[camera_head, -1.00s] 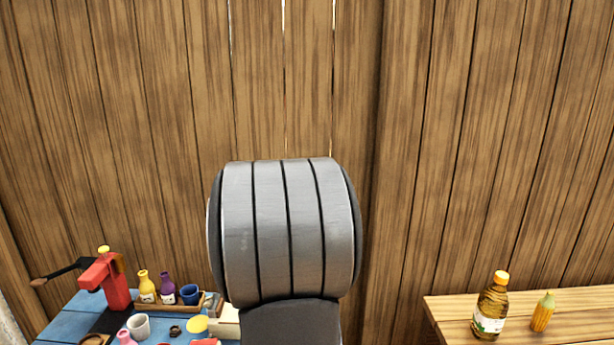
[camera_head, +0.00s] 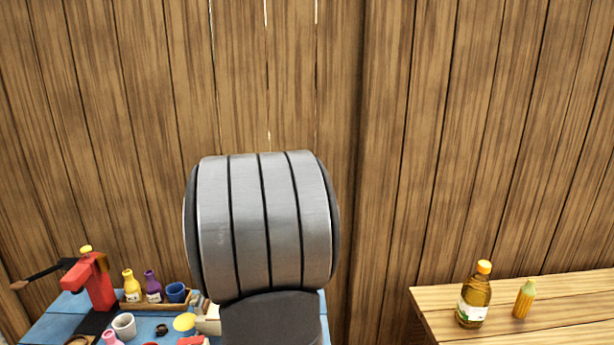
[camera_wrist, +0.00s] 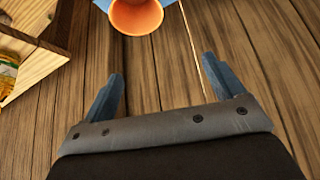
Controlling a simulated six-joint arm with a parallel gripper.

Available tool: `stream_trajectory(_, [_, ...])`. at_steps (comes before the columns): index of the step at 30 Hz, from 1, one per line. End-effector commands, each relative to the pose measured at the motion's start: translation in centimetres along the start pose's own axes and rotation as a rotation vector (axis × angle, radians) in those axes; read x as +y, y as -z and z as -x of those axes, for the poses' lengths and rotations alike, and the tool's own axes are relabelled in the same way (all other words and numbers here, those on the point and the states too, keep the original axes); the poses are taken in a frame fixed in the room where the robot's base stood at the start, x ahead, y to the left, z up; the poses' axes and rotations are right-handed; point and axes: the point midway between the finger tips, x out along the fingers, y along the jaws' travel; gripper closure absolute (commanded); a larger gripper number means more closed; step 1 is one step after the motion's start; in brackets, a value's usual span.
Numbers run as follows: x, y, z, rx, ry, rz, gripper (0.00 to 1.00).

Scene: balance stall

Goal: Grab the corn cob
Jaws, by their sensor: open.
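The corn cob (camera_head: 524,298) is yellow with a greenish tip and stands upright on the wooden table (camera_head: 560,318) at the right of the head view. It is just right of an oil bottle with a yellow cap. My gripper (camera_wrist: 162,85) shows in the wrist view with its two fingers wide apart and nothing between them. It is well away from the corn cob, which I cannot make out in the wrist view. My grey arm link fills the middle of the head view.
The oil bottle (camera_head: 474,296) stands close beside the corn cob. A blue table (camera_head: 50,325) at the left holds a red press (camera_head: 95,280), small bottles and cups. An orange cup-like object (camera_wrist: 136,14) is at the top of the wrist view. A plank wall stands behind.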

Motion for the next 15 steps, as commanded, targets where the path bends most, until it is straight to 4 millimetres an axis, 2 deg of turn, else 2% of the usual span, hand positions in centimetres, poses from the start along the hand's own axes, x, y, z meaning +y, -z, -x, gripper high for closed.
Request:
stream_trajectory(1, [0.0, 0.0, 0.0, 0.000, 0.000, 0.000, 0.24])
stream_trajectory(3, [0.0, 0.0, 0.0, 0.000, 0.000, 0.000, 0.37])
stream_trajectory(4, [0.0, 0.0, 0.0, 0.000, 0.000, 0.000, 0.38])
stream_trajectory(11, [0.0, 0.0, 0.1, 0.000, 0.000, 0.000, 0.38])
stream_trajectory(14, [0.0, 0.7, 1.0, 0.002, 0.001, -0.001, 0.38])
stream_trajectory(15, [0.0, 1.2, 1.8, 0.005, 0.002, -0.002, 0.38])
